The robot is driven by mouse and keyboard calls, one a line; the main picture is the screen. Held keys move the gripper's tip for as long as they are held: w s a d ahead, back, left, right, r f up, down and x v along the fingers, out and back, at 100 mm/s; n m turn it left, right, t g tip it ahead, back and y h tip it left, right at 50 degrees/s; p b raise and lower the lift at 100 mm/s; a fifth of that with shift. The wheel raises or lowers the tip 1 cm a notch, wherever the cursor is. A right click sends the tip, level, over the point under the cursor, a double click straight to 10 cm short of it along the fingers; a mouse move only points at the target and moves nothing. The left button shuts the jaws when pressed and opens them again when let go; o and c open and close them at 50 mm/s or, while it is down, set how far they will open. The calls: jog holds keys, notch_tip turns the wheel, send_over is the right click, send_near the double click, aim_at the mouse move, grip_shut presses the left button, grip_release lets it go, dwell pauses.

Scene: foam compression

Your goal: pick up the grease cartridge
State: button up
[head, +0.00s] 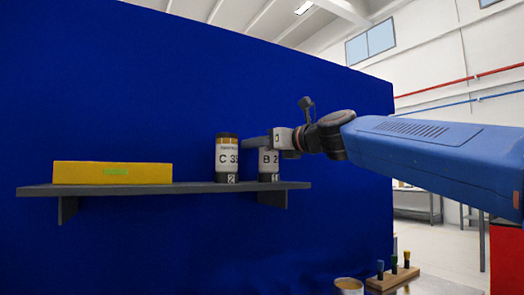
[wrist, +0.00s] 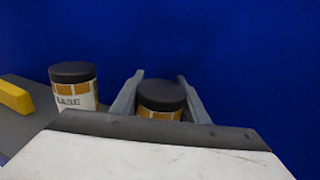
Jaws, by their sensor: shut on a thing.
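Two upright, dark-capped cartridges with white and orange-brown labels are on the grey shelf (head: 120,188). The base of cartridge B appears to be at shelf level. My gripper hides part of its top in the head view.
A yellow box (head: 112,173) lies on the left of the shelf. A blue panel (head: 120,80) stands behind the shelf. Below right, a wooden rack (head: 393,278) with several small coloured items stands near a round container (head: 348,285). The space above the shelf is clear.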

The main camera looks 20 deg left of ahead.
jog(key=shift+r, duration=1.65)
jog(key=v, duration=1.8)
jog(key=shift+s+d, duration=0.1)
